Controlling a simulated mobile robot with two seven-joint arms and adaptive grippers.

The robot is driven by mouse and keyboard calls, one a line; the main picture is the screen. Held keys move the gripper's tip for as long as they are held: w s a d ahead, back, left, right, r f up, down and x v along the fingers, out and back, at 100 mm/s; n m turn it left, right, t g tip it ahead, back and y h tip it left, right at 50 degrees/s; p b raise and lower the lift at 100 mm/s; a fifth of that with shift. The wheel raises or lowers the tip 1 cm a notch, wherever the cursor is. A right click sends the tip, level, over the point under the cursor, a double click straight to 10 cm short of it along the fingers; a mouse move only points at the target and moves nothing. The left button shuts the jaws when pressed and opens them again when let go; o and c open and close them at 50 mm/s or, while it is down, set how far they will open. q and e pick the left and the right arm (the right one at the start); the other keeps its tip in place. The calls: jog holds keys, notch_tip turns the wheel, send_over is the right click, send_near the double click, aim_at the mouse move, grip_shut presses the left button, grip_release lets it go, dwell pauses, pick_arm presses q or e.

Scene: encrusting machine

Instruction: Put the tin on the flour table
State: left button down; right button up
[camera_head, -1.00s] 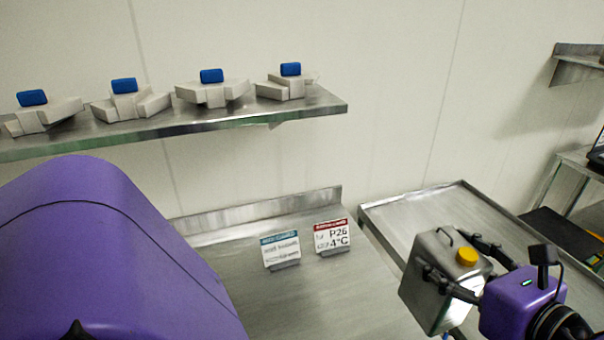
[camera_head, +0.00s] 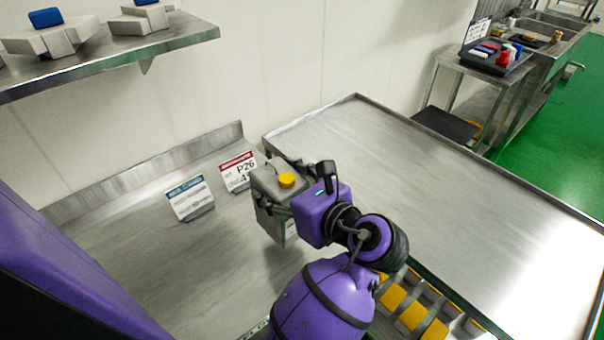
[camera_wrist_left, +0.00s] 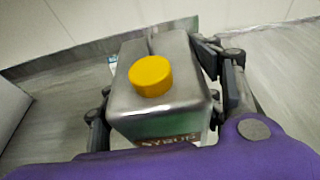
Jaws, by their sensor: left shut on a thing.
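The tin (camera_head: 268,185) is a grey metal can with a yellow cap and a thin handle on top. My left gripper (camera_head: 279,189) is shut on it, with dark fingers on both sides. The left wrist view shows the tin (camera_wrist_left: 150,110) from above, upright or nearly so, with a label partly legible on its front. In the head view the tin appears before the left edge of a rimmed steel table (camera_head: 440,200), which may be the flour table. I cannot tell whether the tin touches a surface. My right gripper is not in view.
A steel bench (camera_head: 130,250) carries a blue-headed sign (camera_head: 190,198) and a red-headed sign (camera_head: 237,172) near the tin. A wall shelf (camera_head: 120,52) holds white parts. Yellow-topped items (camera_head: 412,316) lie below my arm. The rimmed table's top is clear.

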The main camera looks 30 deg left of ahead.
pick_arm(q)
jog(key=shift+s+a+f, duration=0.1)
jog(key=shift+a+f, duration=0.4)
jog(key=shift+a, duration=0.05)
jog(key=f, duration=0.2)
jog(key=f+b, duration=0.1)
jog(key=f, duration=0.1)
jog(key=shift+s+a, duration=0.15)
jog(key=shift+a, duration=0.2)
jog(key=shift+r, duration=0.1)
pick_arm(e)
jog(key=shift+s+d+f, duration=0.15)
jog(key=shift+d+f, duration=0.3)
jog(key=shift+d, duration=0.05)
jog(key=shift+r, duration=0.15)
pick_arm(q)
jog(key=c, duration=0.8)
grip_release()
jog(key=shift+f, duration=0.2)
jog(key=shift+o, duration=1.3)
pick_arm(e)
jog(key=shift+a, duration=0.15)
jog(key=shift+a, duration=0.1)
